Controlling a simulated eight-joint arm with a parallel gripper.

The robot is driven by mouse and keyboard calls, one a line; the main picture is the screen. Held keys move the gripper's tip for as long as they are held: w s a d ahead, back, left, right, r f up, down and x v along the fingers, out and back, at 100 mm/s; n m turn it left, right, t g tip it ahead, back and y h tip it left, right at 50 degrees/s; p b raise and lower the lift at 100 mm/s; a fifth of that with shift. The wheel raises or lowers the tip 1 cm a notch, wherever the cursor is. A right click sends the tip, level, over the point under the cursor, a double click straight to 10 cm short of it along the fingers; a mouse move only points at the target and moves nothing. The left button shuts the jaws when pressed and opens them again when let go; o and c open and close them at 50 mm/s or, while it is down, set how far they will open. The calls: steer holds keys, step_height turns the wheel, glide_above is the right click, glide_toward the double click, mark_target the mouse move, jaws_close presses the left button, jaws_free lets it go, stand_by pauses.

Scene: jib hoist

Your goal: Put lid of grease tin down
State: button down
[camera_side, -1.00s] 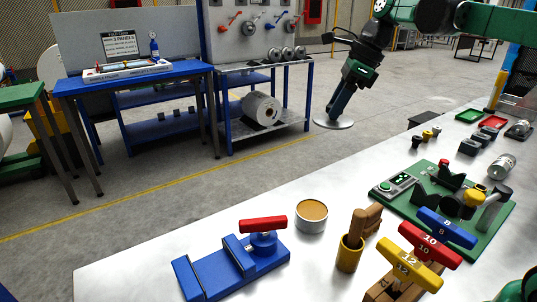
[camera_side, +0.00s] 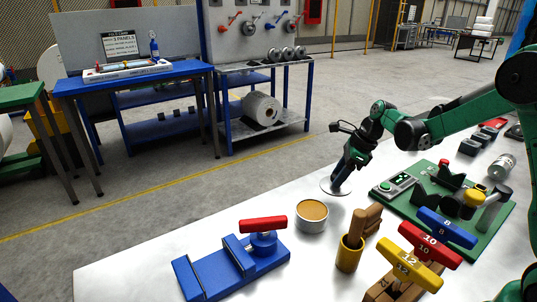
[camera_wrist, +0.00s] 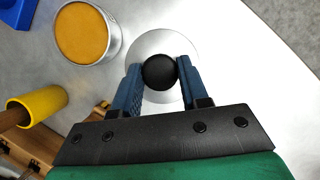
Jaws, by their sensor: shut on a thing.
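The lid (camera_side: 334,188) is a thin round silvery disc with a black knob (camera_wrist: 159,72) on top. My gripper (camera_side: 340,176) is shut on this knob, one blue finger on each side in the wrist view. The lid is at or just above the bench top, near its far edge; I cannot tell whether it touches. The grease tin (camera_side: 312,215) is an open round metal tin with orange-brown grease, standing on the bench nearer the side camera. It also shows at the upper left of the wrist view (camera_wrist: 86,33). The lid is beside the tin, apart from it.
A blue vise with a red handle (camera_side: 263,224) is left of the tin. A yellow cup with a wooden-handled tool (camera_side: 349,252) and T-handled tools in a wooden block (camera_side: 411,262) are nearer. A green board with fixtures (camera_side: 405,207) is to the right.

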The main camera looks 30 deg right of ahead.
steer(key=shift+f, duration=1.9)
steer(key=shift+f, duration=0.15)
steer(key=shift+c, duration=2.2)
jaws_free()
steer(key=v, duration=1.1)
steer(key=s+a+r+n+t+h, duration=0.1)
steer(key=s+a+n, duration=0.3)
steer(key=n, duration=0.9)
steer(key=s+a+r+n+t+h, duration=0.1)
steer(key=s+a+n+t+h, duration=0.1)
steer(key=s+a+n, duration=0.3)
steer(key=a+n+t, duration=0.1)
steer(key=a+n, duration=0.3)
steer(key=n, duration=0.5)
steer(key=shift+a+r, duration=0.2)
steer(key=shift+a, duration=0.2)
